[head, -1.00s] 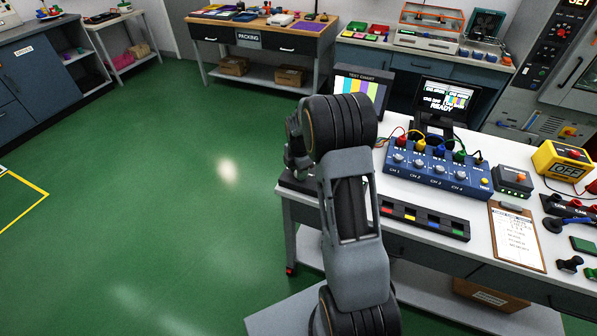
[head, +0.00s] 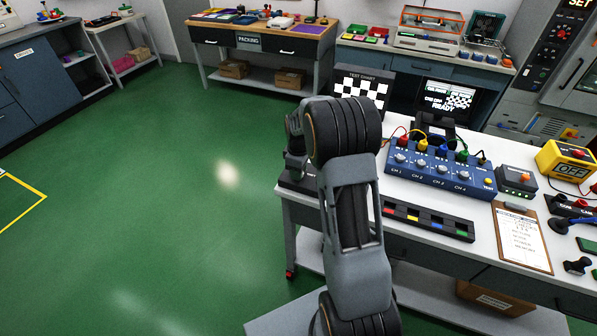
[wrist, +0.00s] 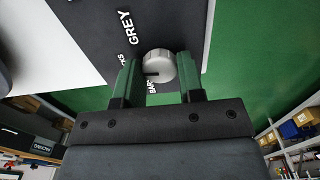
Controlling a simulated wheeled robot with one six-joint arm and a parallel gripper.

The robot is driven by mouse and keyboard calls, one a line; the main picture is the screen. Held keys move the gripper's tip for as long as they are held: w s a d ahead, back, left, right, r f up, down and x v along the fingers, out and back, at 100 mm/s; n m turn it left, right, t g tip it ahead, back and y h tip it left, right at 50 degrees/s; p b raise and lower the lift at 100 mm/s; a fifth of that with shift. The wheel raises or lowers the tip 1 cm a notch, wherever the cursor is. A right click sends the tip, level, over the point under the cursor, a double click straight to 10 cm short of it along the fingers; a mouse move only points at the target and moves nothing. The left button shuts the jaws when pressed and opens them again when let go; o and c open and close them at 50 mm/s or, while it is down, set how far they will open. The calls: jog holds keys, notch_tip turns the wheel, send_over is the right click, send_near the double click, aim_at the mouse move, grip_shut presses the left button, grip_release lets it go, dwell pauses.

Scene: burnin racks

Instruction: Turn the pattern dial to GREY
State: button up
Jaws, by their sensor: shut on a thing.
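The pattern dial (wrist: 160,64) is a round light-grey knob on a dark panel in the wrist view. Its dark mark points left, toward a label ending in "CKS" that a finger partly covers. The word GREY (wrist: 130,27) stands above and left of it; a "BAR" label is partly hidden below. My gripper (wrist: 158,68) is shut on the knob, one green-sided finger on each side. In the head view my arm hides the dial. The test chart screen (head: 360,87) there shows a black-and-white checkerboard.
A monitor (head: 448,100) reads READY beside a checkerboard picture. A blue channel box (head: 432,180) with cables, a black strip (head: 427,220) with coloured marks and a clipboard (head: 521,238) lie on the white bench. The green floor at left is clear.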

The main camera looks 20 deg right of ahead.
jog(key=m, duration=0.5)
jog(key=shift+b, duration=0.3)
jog(key=m, duration=0.5)
jog(key=shift+m, duration=0.4)
jog(key=o, duration=0.9)
notch_tip(320, 180, up, 14)
jog(key=shift+f, duration=0.1)
dwell(0.6)
